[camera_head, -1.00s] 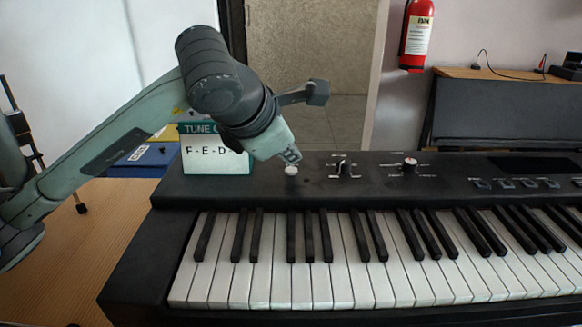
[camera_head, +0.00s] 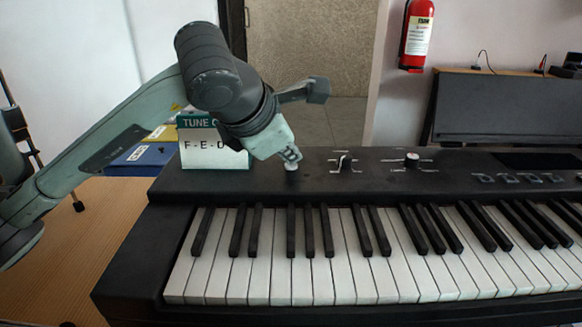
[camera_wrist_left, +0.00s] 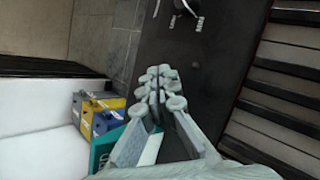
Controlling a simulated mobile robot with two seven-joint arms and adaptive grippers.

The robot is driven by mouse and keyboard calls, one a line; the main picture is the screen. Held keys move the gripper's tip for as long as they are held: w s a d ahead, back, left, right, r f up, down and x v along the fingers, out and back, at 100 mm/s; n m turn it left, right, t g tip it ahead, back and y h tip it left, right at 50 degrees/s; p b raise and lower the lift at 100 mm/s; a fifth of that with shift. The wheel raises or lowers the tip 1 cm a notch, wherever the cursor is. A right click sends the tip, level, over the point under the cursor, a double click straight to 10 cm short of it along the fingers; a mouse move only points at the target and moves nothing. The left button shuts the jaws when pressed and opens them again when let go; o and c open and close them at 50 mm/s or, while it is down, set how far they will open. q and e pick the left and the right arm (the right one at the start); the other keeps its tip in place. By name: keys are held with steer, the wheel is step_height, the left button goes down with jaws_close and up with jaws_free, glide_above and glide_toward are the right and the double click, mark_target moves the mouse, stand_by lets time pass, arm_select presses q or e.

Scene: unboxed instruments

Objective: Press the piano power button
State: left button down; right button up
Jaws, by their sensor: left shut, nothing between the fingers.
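The black digital piano (camera_head: 235,183) lies across the head view, with its control panel behind the keys. A small round knob-like button (camera_head: 291,167) sits at the panel's left part; I take it to be the power button. My right gripper is not in view.
A TUNE card (camera_head: 205,152) stands at the panel's left end, close beside my left gripper. Blue and yellow boxes (camera_head: 148,154) are behind left. Space above the keys is clear.

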mark_target(289, 167)
arm_select(q)
steer(key=shift+f, duration=0.15)
stand_by(0.6)
steer(key=shift+r, duration=0.65)
steer(key=shift+r+p, duration=0.7)
steer(key=shift+r, duration=2.35)
